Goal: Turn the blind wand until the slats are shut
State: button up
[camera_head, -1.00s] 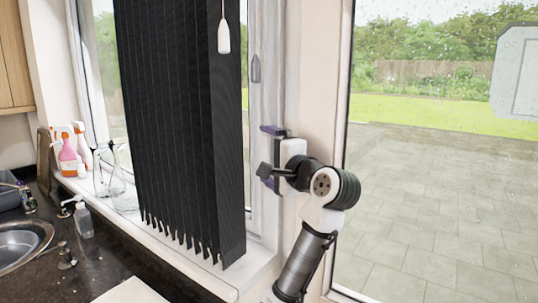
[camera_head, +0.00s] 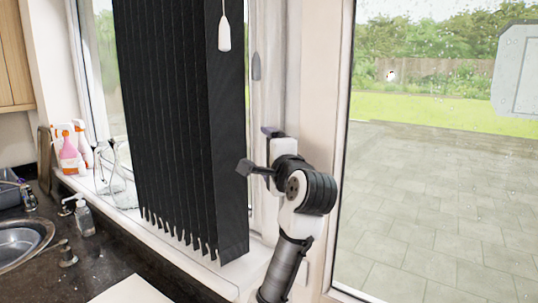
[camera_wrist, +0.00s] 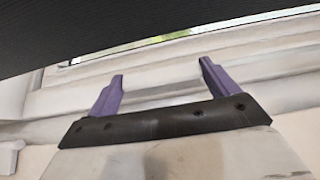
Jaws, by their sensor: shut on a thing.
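The black vertical slats (camera_head: 175,130) of the blind hang at the window and show as narrow overlapping strips, the nearest one broad. A white tassel on a thin cord (camera_head: 223,36) hangs before them. I cannot make out a separate wand. My gripper (camera_head: 271,131) is right of the slats at the pale window frame, mostly hidden behind my wrist. In the wrist view, my gripper (camera_wrist: 160,68) has two purple fingers standing apart. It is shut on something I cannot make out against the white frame. A dark slat (camera_wrist: 110,35) crosses above the fingers.
A grey window handle (camera_head: 256,66) is above my gripper. Spray bottles (camera_head: 70,148) and clear glassware (camera_head: 118,180) stand on the white sill. A soap bottle (camera_head: 84,216) and sink (camera_head: 22,240) are on the dark counter at left. A large window pane fills the right.

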jog(key=m+h, duration=0.1)
jog(key=h, duration=0.1)
jog(key=m+h, duration=0.2)
jog(key=h, duration=0.1)
jog(key=a+m+h, duration=0.1)
jog(key=m+h, duration=0.1)
jog(key=h, duration=0.1)
jog(key=shift+f+t, duration=0.1)
jog(key=shift+t, duration=0.3)
jog(key=shift+a+m+g+h+b, duration=0.15)
jog(key=shift+m+g+h+b, duration=0.45)
jog(key=shift+m+h, duration=1.8)
jog(key=shift+n+g+h, duration=0.3)
jog(key=shift+h, duration=0.3)
jog(key=o, duration=0.8)
jog(key=shift+y+p, duration=0.3)
